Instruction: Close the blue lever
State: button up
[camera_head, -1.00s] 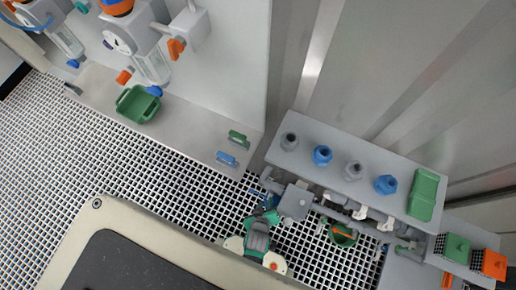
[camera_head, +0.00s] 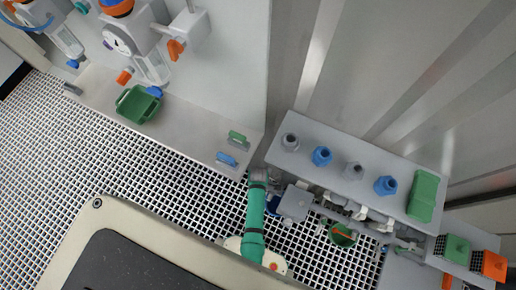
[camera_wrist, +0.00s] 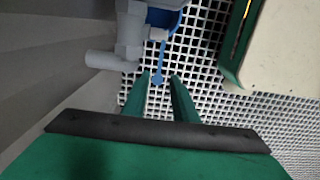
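In the wrist view a slim blue lever (camera_wrist: 158,66) with a rounded end hangs from a blue part under a grey valve body (camera_wrist: 130,35). My gripper (camera_wrist: 160,82) has two green fingers spread apart, with nothing between them. The lever's rounded end is just ahead of the fingertips, roughly in line with the gap; I cannot tell whether it touches either finger. In the head view my green arm reaches up toward the left end of the grey bench, and its fingers cannot be made out. A blue part (camera_head: 272,206) shows beside the arm there.
A ledge (camera_head: 190,135) at left holds another green tray (camera_head: 138,104) and small handles. Grating floor lies open at left.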

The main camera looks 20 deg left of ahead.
notch_tip(320, 180, down, 8)
jog(key=shift+r, duration=0.1)
jog(key=shift+f, duration=0.5)
jog(key=shift+d, duration=0.1)
grip_shut()
jog(key=shift+s, duration=0.1)
jog(key=shift+a, duration=0.2)
jog(key=shift+w, duration=0.2)
dwell(0.4)
jog(key=shift+a, duration=0.1)
